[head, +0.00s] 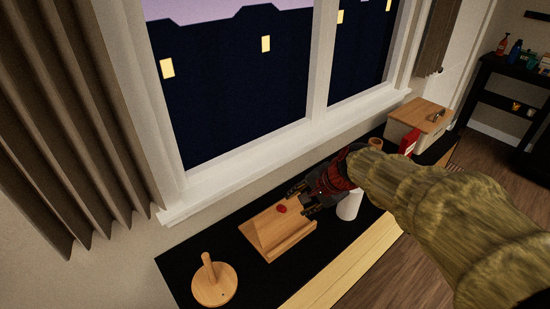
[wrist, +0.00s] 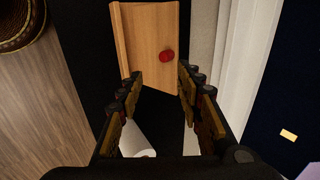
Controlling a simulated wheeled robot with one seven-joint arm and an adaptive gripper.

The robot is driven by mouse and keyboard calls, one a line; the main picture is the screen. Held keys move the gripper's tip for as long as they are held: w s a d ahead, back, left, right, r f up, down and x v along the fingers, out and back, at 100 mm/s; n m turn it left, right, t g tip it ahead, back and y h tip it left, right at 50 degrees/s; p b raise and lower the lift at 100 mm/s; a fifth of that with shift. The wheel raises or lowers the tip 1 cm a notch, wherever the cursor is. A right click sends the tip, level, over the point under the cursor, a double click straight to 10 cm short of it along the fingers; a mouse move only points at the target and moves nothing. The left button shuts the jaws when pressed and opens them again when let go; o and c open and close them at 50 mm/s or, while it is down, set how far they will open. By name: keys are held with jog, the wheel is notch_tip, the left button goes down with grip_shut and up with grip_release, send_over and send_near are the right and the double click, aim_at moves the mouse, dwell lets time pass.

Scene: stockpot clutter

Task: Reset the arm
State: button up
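My arm reaches in from the right in the head view, and my gripper (head: 301,198) hangs over the black counter. In the wrist view my gripper (wrist: 158,85) has its two fingers spread wide apart, with nothing held between them. A wooden block or stand (head: 273,238) with a small red thing (head: 282,208) on it lies just past the fingertips. They also show in the wrist view, the wooden stand (wrist: 139,45) and the red thing (wrist: 166,56). A white cylinder (head: 349,206) stands below my wrist, partly hidden by my arm.
A round wooden lid-like disc with a handle (head: 213,284) lies at the counter's near left. A box with a wooden top (head: 421,115) and a red bottle (head: 408,143) stand toward the far end. The window (head: 240,80) runs along the counter's back. A dark shelf (head: 500,100) stands far right.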

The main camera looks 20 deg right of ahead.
jog(key=s+a+r+n+h, duration=0.1)
jog(key=s+a+r+n, duration=0.1)
jog(key=s+n, duration=0.4)
jog(key=s+a+r+n+h, duration=0.1)
jog(key=s+r+n, duration=0.3)
jog(key=s, duration=1)
jog(key=a+n, duration=0.1)
jog(key=n, duration=0.2)
jog(key=shift+s+r+h, duration=0.2)
jog(key=shift+s+h, duration=0.05)
jog(key=shift+h, duration=0.05)
